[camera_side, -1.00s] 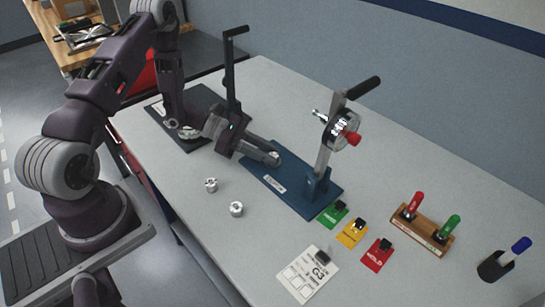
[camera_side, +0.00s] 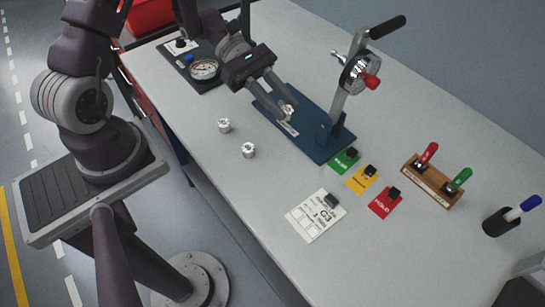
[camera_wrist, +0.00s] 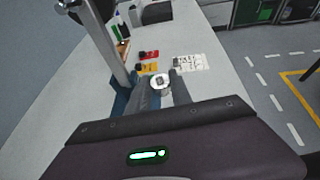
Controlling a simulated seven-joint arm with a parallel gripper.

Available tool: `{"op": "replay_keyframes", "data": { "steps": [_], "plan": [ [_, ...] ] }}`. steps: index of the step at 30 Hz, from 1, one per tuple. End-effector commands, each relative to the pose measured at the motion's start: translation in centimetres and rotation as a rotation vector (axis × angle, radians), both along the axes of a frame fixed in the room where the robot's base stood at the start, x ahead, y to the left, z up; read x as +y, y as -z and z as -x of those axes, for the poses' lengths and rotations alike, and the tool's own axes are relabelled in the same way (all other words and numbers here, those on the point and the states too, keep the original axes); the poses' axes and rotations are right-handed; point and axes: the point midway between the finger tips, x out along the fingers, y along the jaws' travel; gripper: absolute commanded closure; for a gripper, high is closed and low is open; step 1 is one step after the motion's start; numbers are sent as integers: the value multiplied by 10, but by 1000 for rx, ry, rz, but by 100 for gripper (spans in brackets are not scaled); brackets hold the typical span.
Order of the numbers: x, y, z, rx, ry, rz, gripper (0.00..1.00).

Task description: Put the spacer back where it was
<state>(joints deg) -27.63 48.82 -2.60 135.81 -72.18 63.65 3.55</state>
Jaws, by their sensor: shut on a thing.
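My gripper (camera_side: 283,114) is shut on a small silver machined part (camera_side: 288,110), held over the blue base plate (camera_side: 300,122) of the lever stand. In the wrist view the part (camera_wrist: 160,82) shows as a round silver piece between the two fingertips. I cannot tell from its look alone whether it is the spacer. Two similar silver round parts stand on the table in front of the plate, one on the left (camera_side: 224,125) and one nearer (camera_side: 248,150). The gap between the held part and the plate is hard to judge.
The upright stand with dial and black lever (camera_side: 348,95) rises right of my gripper. A dark mat (camera_side: 180,57) with a gauge (camera_side: 204,69) lies at the back left.

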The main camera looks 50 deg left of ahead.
Motion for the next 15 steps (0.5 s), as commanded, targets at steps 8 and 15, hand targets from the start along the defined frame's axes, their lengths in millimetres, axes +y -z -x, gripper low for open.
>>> {"op": "replay_keyframes", "data": {
  "steps": [8,15],
  "plan": [
    [-36,10,63,-5,306,12,100],
    [-37,59,65,-5,312,12,100]
  ]
}}
